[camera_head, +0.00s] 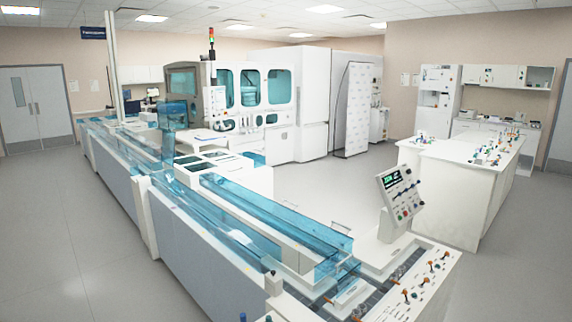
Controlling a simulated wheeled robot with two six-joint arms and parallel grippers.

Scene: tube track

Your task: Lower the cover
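A long see-through blue cover (275,215) runs along the near section of the white tube track (205,243), from the middle of the view toward the lower right. Its long panel stands above the track bed on the right side. I cannot tell its exact angle or where it is hinged. A lower blue strip (215,222) runs beside it on the left. A blue end piece (326,268) is at the near end. More blue covering (120,138) lies along the far section. Neither of my grippers can be made out in this view.
A control panel (400,194) with a lit screen stands right of the track's near end. Several coloured knobs (430,268) or small parts sit on the near surface. A white bench (462,180) stands at the right. Open floor (330,165) lies between, and more at the left.

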